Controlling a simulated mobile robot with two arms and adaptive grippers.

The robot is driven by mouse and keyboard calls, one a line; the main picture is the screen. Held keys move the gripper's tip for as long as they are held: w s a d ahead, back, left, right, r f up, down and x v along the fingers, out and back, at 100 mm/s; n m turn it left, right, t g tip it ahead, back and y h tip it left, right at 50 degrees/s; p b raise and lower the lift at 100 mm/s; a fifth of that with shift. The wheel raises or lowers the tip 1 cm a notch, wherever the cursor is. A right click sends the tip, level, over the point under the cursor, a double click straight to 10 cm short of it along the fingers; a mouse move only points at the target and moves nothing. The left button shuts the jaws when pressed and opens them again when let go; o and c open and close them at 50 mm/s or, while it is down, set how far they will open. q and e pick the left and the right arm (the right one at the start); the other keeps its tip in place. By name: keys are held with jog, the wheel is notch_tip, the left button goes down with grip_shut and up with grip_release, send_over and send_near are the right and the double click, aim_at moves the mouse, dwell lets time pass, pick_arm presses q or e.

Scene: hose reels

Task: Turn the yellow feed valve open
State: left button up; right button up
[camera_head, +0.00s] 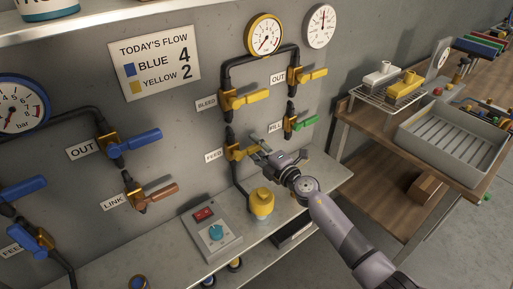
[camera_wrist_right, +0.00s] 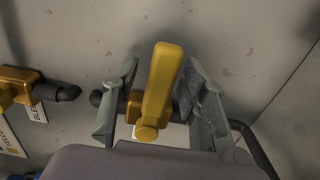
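The yellow feed valve (camera_head: 235,152) is on the grey wall panel beside a FEED label (camera_head: 212,155), low on the yellow pipework. My right gripper (camera_head: 268,150) is at its handle, reaching in from the lower right. In the right wrist view, the yellow handle (camera_wrist_right: 162,82) lies between the two grey fingers of my right gripper (camera_wrist_right: 160,105). The fingers are apart, with a visible gap beside the handle on each side, so they do not appear to grip it. In the head view the gripper partly hides the handle. My left gripper is in neither view.
A yellow-rimmed gauge (camera_head: 265,36) is above. A yellow cylinder (camera_head: 261,205) and a control box (camera_head: 210,232) stand below. Blue-handled valves (camera_head: 133,142) are left.

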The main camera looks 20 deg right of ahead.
jog(key=shift+c, duration=0.4)
grip_shut()
dwell(0.4)
